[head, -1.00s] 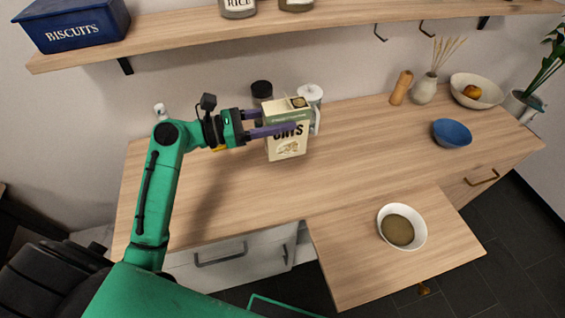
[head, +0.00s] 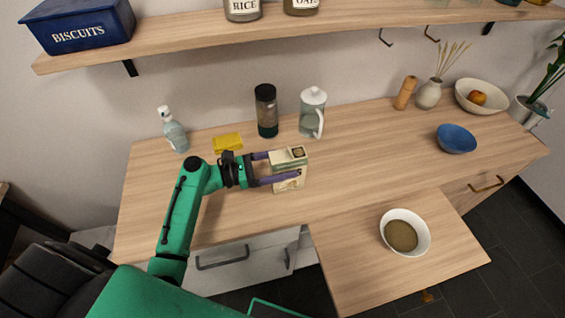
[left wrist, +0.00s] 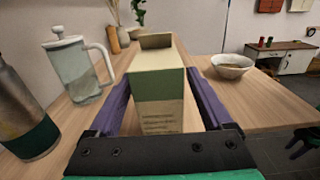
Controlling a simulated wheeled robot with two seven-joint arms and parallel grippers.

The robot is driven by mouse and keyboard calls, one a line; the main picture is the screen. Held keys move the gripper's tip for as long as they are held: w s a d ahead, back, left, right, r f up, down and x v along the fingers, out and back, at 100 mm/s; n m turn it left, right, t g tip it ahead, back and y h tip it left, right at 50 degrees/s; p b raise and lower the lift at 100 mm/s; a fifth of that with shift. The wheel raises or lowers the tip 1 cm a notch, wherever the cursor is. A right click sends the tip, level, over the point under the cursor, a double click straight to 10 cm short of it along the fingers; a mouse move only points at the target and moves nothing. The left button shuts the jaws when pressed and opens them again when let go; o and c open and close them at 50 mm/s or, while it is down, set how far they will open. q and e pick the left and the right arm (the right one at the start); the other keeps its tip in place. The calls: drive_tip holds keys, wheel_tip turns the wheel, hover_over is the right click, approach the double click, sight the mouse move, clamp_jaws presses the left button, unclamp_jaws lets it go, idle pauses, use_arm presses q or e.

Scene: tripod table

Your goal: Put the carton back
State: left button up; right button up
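The carton (head: 290,181), cream with a green top band, is upright near the middle of the worktop (head: 350,165). In the head view its base looks at or just above the wood; I cannot tell which.
A white bowl (head: 420,247) with brown contents is on the lower front board. A blue bowl (head: 456,139) is right. A shelf (head: 190,42) runs above.

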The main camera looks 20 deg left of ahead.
use_arm(q)
drive_tip(key=shift+a, duration=0.1)
drive_tip(key=b+v, duration=0.2)
drive_tip(key=v, duration=0.9)
drive_tip(key=shift+s+a+b, duration=0.3)
drive_tip(key=shift+b, duration=0.05)
